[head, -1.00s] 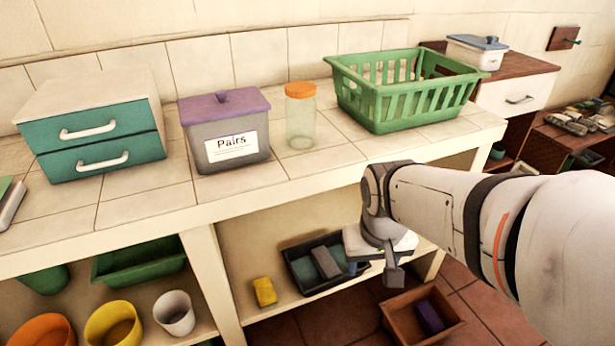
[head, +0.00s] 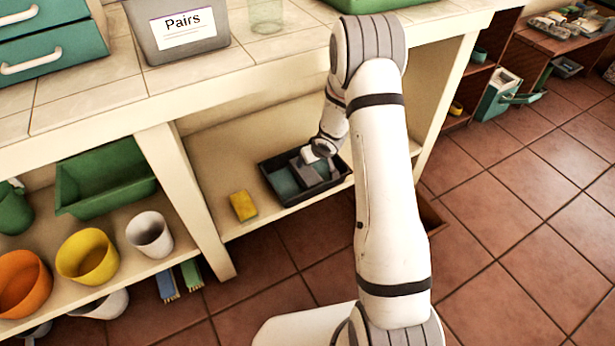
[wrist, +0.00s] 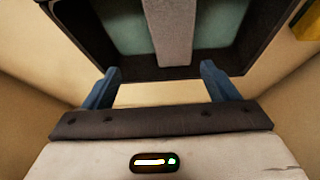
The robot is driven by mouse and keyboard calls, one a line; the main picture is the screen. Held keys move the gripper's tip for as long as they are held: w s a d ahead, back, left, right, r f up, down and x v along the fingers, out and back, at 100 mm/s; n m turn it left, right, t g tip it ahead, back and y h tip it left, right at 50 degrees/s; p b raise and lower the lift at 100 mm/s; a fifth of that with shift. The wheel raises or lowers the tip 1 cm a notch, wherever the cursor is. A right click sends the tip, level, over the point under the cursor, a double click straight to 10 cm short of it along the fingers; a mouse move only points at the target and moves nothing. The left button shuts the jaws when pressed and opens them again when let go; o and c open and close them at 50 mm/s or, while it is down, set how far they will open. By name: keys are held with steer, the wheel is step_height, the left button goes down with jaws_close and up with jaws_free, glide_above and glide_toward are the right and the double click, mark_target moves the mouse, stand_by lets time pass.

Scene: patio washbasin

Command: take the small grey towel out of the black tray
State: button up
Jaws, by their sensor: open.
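The black tray (head: 313,191) sits on the low shelf under the counter, and its wall also shows in the wrist view (wrist: 262,42). A narrow grey piece (wrist: 168,28), seemingly the small grey towel, lies in it over a teal-green surface. It also shows in the head view (head: 302,172), partly hidden by my gripper. My gripper (head: 321,152) reaches down at the tray's back side. In the wrist view my gripper (wrist: 160,67) is open, its two blue fingers apart at the tray's near edge. The grey piece is ahead, lined up with the gap and not between the fingertips.
A yellow sponge (head: 243,206) lies left of the tray on the shelf. The countertop (head: 270,60) overhangs from above, and a shelf post (head: 185,195) stands at the left. A white cup (head: 150,235) and a green bin (head: 105,180) are further left. Open tiled floor lies right.

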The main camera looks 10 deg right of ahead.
mark_target(306, 171)
steer(key=shift+y, duration=0.3)
steer(key=f, duration=0.1)
steer(key=f+b, duration=0.1)
steer(key=f, duration=0.1)
steer(key=w+a+f, duration=0.1)
steer(key=f, duration=0.1)
steer(key=b+x, duration=0.2)
steer(key=x, duration=0.1)
steer(key=b+x, duration=0.2)
steer(key=shift+s+a+f, duration=0.2)
steer(key=shift+a, duration=0.2)
steer(key=shift+w, duration=0.1)
steer(key=shift+f, duration=0.25)
steer(key=shift+c, duration=0.3)
steer(key=c, duration=1.2)
steer(key=shift+o, duration=0.2)
